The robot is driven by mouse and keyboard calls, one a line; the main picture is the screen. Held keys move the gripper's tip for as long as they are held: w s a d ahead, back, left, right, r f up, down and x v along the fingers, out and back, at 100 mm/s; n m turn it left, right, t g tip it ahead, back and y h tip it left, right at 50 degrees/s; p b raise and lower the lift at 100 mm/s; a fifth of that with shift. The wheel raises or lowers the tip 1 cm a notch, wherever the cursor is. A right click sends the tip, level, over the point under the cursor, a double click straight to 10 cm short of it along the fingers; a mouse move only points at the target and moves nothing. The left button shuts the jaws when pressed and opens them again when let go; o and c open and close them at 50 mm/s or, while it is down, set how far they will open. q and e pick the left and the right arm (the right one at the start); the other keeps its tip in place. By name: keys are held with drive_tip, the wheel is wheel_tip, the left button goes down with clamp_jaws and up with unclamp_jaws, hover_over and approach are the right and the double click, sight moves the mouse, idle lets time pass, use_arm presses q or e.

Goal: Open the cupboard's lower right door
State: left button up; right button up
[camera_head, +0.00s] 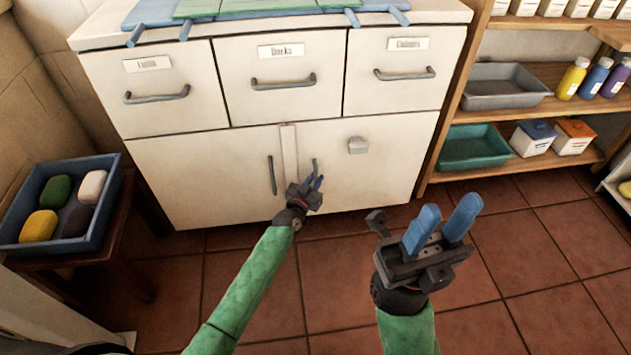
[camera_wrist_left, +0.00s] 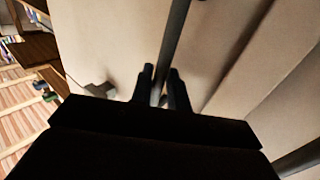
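The cupboard's lower right door (camera_head: 385,170) is closed, flush with the white front. Its upright grey bar handle (camera_head: 314,165) is near the door's left edge; the bar also shows in the left wrist view (camera_wrist_left: 175,45). My left gripper (camera_head: 315,183) is at the lower end of this handle. In the left wrist view its two dark fingers (camera_wrist_left: 161,75) stand on either side of the bar, apart and open; contact is unclear. My right gripper (camera_head: 445,222) is open and empty, over the floor in front of the cupboard.
The lower left door (camera_head: 205,175) has its own upright handle (camera_head: 272,175). A small grey block (camera_head: 358,145) is on the right door. Three labelled drawers (camera_head: 283,82) are above. A blue soap tray (camera_head: 18,240) stands left, a wooden shelf (camera_head: 575,75) right. Tiled floor (camera_head: 530,250) is clear.

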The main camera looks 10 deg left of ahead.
use_arm(q)
drive_tip(key=shift+w, duration=0.2)
clamp_jaws()
drive_tip(key=shift+s+d, duration=0.15)
drive_tip(key=shift+s, duration=0.05)
